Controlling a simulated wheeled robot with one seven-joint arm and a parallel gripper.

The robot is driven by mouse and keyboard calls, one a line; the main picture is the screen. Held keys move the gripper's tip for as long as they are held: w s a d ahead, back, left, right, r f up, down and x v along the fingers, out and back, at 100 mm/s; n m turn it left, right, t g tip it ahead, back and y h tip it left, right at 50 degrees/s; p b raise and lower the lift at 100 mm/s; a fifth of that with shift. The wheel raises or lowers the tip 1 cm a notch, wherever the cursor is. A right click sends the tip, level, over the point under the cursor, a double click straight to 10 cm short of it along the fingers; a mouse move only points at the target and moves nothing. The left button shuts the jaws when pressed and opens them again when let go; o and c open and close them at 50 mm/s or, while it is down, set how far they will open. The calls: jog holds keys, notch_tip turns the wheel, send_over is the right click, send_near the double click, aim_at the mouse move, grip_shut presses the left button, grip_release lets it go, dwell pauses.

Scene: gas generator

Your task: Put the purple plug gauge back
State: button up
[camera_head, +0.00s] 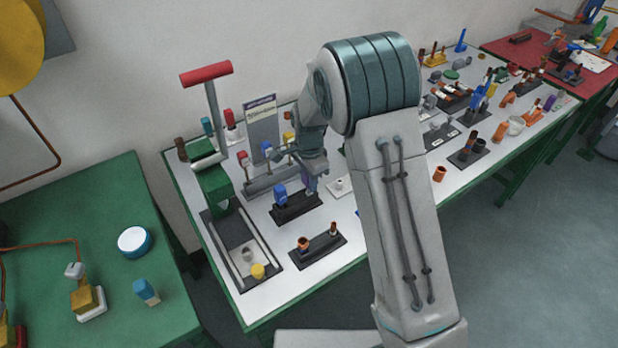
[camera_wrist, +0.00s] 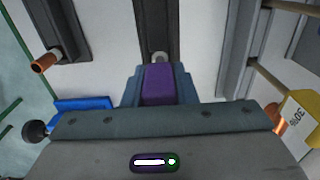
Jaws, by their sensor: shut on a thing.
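The purple plug gauge (camera_wrist: 158,85) is between the fingers of my gripper (camera_wrist: 157,80) in the wrist view, and the gripper is shut on it. A light grey round part (camera_wrist: 160,57) shows just beyond the purple body, over a dark rack (camera_wrist: 153,22). I cannot tell whether that part belongs to the gauge or to the rack. In the head view a bit of purple (camera_head: 311,184) shows under my gripper (camera_head: 309,175), close to the right end of a dark rack (camera_head: 297,208) that bears a blue plug. Whether the gauge touches the rack cannot be seen.
A dark rack with copper-coloured pieces (camera_head: 318,251) lies nearer the front edge. A green lever press (camera_head: 213,185) stands left, with a dark tray (camera_head: 238,235) before it. A yellow block (camera_wrist: 303,117) is close on the right in the wrist view. Red- and blue-topped pieces stand behind.

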jog(key=shift+f, duration=0.5)
jog(key=o, duration=0.9)
notch_tip(320, 180, up, 13)
jog(key=shift+r+b, duration=0.2)
jog(key=shift+b, duration=0.7)
jog(key=shift+r, duration=0.25)
jog(key=s+d+r+n+t, duration=0.1)
jog(key=s+d+r+n, duration=0.45)
jog(key=s+d, duration=0.55)
jog(key=s+d+n, duration=0.1)
jog(key=s+n, duration=0.1)
jog(key=s, duration=0.3)
jog(key=s+d+n+t, duration=0.1)
jog(key=s+d, duration=0.1)
jog(key=s, duration=0.3)
jog(key=s+d+n+t, duration=0.1)
jog(key=s+n, duration=0.1)
jog(key=s, duration=0.2)
jog(key=shift+s+d+f+n, duration=0.35)
jog(key=shift+s+d+f, duration=0.05)
